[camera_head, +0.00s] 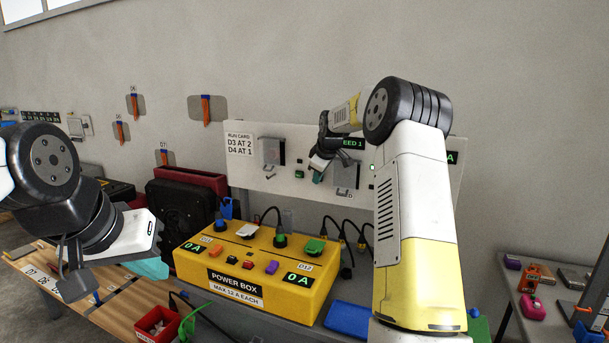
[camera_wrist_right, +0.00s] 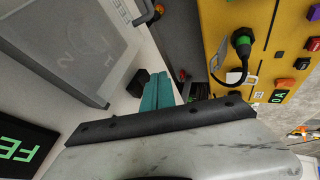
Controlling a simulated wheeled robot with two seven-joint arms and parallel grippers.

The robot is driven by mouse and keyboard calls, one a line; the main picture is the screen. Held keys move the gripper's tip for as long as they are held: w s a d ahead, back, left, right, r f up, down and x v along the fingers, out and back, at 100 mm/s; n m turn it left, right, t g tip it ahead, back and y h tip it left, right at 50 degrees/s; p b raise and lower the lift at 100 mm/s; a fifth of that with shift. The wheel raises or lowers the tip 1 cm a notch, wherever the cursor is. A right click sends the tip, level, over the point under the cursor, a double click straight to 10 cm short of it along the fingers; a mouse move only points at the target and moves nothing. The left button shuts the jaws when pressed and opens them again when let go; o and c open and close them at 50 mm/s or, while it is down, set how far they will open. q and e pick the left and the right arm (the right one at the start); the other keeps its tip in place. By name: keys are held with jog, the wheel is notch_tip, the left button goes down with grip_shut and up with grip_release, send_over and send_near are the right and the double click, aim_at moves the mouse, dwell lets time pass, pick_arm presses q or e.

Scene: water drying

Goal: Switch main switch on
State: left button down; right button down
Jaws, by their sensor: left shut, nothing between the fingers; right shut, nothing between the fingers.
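A white panel (camera_head: 240,178) on the wall carries two grey switch boxes, a left one (camera_head: 270,152) and a right one (camera_head: 347,178). I cannot tell which is the main switch. My right gripper (camera_head: 318,177) is shut and empty at the panel, between the boxes. In the right wrist view its teal fingertips (camera_wrist_right: 158,90) are together beside a small black part (camera_wrist_right: 137,83), contact unclear. A large grey box (camera_wrist_right: 75,45) fills the upper left there. My left gripper (camera_head: 152,267) is shut and empty, left of the yellow power box (camera_head: 230,275).
The yellow power box has coloured plugs, buttons and two green "0 A" displays. Black cables (camera_head: 350,240) run behind it. A black case (camera_head: 180,205) stands left, a red bin (camera_head: 158,325) in front. My right arm hides part of the panel.

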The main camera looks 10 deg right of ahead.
jog(key=shift+w+d+f, duration=0.1)
jog(key=shift+w+d, duration=0.25)
jog(key=shift+w, duration=0.25)
jog(key=shift+w+d+f, duration=0.1)
jog(key=shift+w+d, duration=0.05)
jog(key=shift+w, duration=0.05)
jog(key=shift+r, duration=0.95)
